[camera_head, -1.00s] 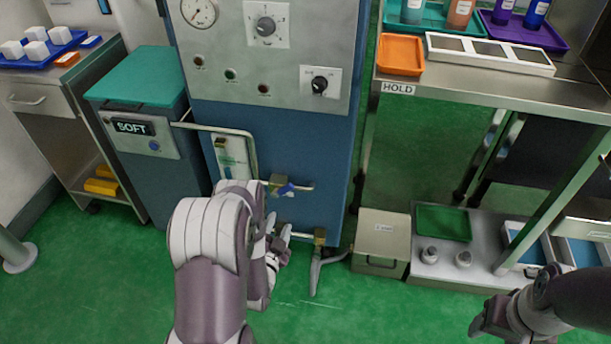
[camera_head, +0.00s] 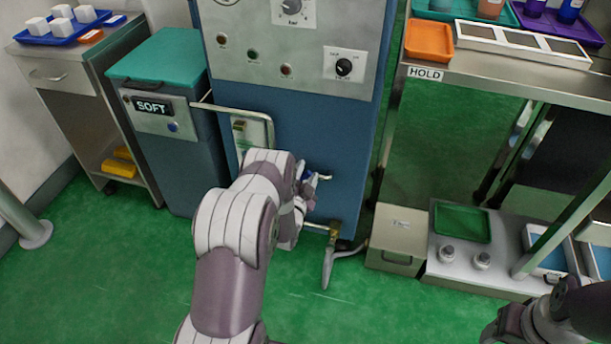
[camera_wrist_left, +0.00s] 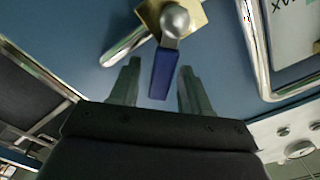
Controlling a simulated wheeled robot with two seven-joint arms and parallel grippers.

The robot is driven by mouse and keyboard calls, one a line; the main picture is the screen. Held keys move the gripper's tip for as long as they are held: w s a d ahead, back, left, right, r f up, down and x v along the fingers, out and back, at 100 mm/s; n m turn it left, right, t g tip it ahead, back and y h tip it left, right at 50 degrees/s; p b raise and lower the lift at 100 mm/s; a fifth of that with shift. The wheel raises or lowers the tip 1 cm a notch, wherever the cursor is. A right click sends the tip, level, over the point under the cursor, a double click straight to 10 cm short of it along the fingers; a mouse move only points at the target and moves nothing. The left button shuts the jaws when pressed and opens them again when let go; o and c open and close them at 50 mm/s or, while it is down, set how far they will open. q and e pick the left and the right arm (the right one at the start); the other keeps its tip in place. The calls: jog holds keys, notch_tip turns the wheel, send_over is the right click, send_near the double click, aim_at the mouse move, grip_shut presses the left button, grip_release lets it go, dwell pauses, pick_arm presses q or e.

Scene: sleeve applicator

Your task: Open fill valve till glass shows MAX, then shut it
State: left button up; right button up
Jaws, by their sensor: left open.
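The fill valve shows in the left wrist view with a brass body (camera_wrist_left: 150,14), a round silver knob and a blue lever (camera_wrist_left: 163,76). My left gripper (camera_wrist_left: 157,82) is open, with one finger on each side of the lever's end and gaps showing on both sides. In the head view my left gripper (camera_head: 308,188) is at the lower front of the blue machine and hides most of this valve. The sight glass panel (camera_head: 240,130) is partly hidden by my arm; MAX lettering shows on its plate (camera_wrist_left: 293,30), but the level is not readable. My right gripper (camera_head: 500,330) is at the lower right, jaws unclear.
A second brass valve (camera_head: 334,229) with a grey lever sits low on the machine. A bent rail (camera_head: 235,110) frames the sight glass. The SOFT bin (camera_head: 160,120) stands left, a beige box (camera_head: 397,238) right. Green floor in front is open.

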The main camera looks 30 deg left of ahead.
pick_arm(q)
grip_shut()
jog(key=shift+s+a+r+n+p, duration=0.1)
jog(key=shift+a+r+n+p, duration=0.25)
jog(key=shift+n, duration=0.45)
jog(key=shift+s+a+r+n+p, duration=0.15)
jog(key=shift+a+n, duration=0.1)
jog(key=shift+n, duration=0.35)
jog(key=shift+w+a+r+n+p, duration=0.15)
jog(key=shift+a+n, duration=0.1)
jog(key=shift+n, duration=0.35)
jog(key=shift+s+a+r+n, duration=0.15)
jog(key=shift+a+n, duration=0.25)
jog(key=shift+n, duration=0.4)
jog(key=shift+s+a+f+n, duration=0.1)
jog(key=shift+a+n, duration=0.25)
jog(key=shift+n, duration=0.45)
jog(key=shift+s+a+r+n, duration=0.15)
jog(key=shift+a+n, duration=0.25)
jog(key=shift+n, duration=0.4)
grip_release()
